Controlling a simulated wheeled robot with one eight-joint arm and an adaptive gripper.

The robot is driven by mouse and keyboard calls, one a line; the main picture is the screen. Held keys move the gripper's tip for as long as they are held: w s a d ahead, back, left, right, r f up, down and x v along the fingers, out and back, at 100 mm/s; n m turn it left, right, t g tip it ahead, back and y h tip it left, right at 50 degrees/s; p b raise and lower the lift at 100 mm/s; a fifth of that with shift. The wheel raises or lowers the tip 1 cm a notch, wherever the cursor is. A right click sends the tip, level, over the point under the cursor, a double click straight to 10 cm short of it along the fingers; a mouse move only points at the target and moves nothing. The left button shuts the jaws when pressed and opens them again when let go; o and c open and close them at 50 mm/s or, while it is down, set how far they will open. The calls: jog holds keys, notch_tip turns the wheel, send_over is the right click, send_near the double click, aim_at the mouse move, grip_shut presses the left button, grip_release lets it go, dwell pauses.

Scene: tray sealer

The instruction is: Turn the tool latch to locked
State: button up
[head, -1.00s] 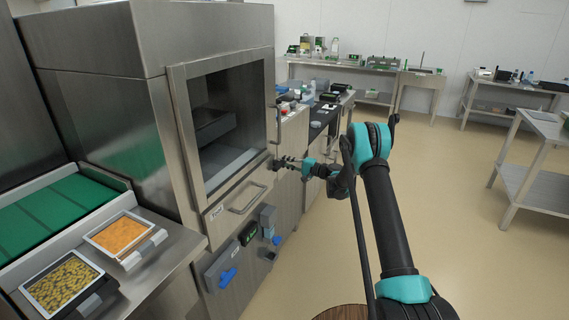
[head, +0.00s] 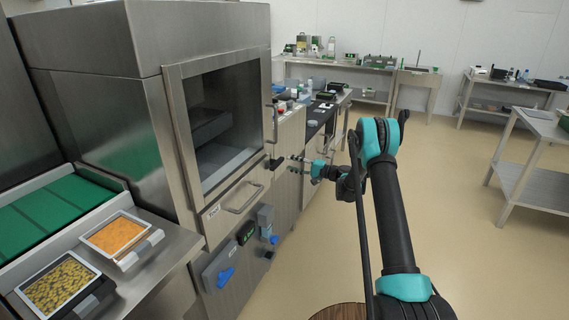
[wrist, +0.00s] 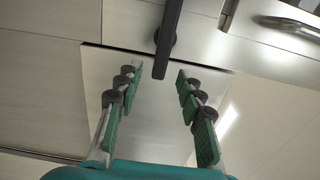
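The tool latch is a dark lever (wrist: 170,22) on a round pivot at the top middle of the wrist view. It shows as a small dark piece (head: 274,163) on the steel machine front in the head view, beside the tool drawer's top edge. My gripper (wrist: 154,78) is open, with green-padded fingers spread wide and nothing between the pads. The lever's lower end points into the gap between the fingertips. In the head view my gripper (head: 294,159) is just right of the latch and appears apart from it.
The tool drawer handle (head: 245,198) is below left of the latch. A blue lever (head: 226,278) and a small green display (head: 247,233) are lower on the front. Benches (head: 345,67) stand behind. The floor (head: 460,230) to the right is clear.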

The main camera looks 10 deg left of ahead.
jog(key=v, duration=0.6)
jog(key=shift+d, duration=0.15)
jog(key=s+d+r+n+g+h, duration=0.15)
jog(key=s+r+h, duration=0.25)
jog(key=s, duration=0.6)
jog(key=s+d+r+n+h, duration=0.1)
jog(key=s+d+r+h, duration=0.25)
jog(key=s, duration=0.75)
jog(key=s+d+f+n+h, duration=0.1)
jog(key=s+d+h, duration=0.3)
jog(key=s, duration=1)
jog(key=s+d+f+h, duration=0.3)
jog(key=s+d+h, duration=0.2)
jog(key=s+d, duration=0.6)
jog(key=s, duration=0.4)
jog(key=shift+s+f+n, duration=0.2)
jog(key=shift+s+n, duration=0.05)
jog(key=shift+n, duration=0.1)
jog(key=shift+g+h, duration=0.25)
